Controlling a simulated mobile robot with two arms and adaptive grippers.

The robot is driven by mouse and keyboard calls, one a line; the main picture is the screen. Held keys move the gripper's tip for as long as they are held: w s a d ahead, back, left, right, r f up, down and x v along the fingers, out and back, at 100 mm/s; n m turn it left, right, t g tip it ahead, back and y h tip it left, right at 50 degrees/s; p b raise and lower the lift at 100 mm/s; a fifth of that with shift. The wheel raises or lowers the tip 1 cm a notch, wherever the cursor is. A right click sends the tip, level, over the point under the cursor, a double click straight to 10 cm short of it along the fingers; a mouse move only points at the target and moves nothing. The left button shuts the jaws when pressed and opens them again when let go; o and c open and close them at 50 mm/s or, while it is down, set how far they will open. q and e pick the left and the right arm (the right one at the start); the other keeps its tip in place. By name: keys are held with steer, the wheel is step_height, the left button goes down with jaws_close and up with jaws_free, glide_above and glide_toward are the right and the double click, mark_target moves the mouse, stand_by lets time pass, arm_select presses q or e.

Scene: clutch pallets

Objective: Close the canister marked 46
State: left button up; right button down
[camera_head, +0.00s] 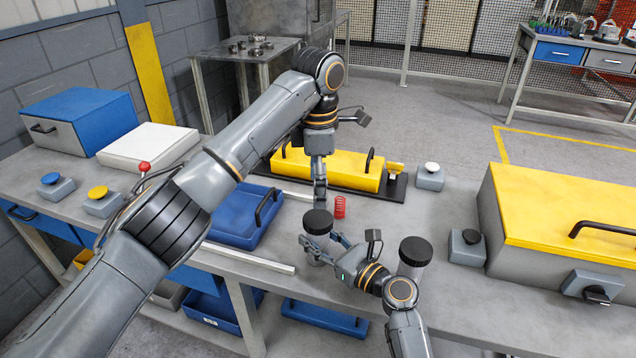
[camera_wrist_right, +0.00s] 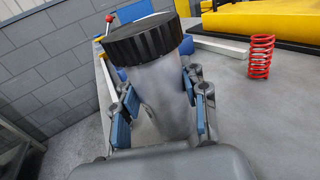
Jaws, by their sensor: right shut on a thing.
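A grey canister with a ribbed black lid (camera_head: 317,222) stands on the workbench. In the right wrist view the canister body (camera_wrist_right: 162,100) fills the middle, with the black lid (camera_wrist_right: 146,38) on top. My right gripper (camera_head: 322,250) is shut on the body, its blue pads (camera_wrist_right: 160,115) on either side below the lid. My left gripper (camera_head: 319,195) points down just above and behind this lid; its finger opening cannot be made out. A second black-lidded canister (camera_head: 415,252) stands to the right, partly behind my right arm. I can read no number on either canister.
A red spring (camera_head: 340,207) stands close to the held canister. A blue case lid (camera_head: 240,216) lies to the left, and a yellow case (camera_head: 325,168) is behind. Button boxes (camera_head: 467,247) and a large yellow-topped box (camera_head: 560,205) stand to the right.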

mark_target(318, 218)
arm_select(q)
steer(key=shift+f, duration=0.1)
steer(key=shift+f, duration=3.95)
steer(key=shift+c, duration=0.2)
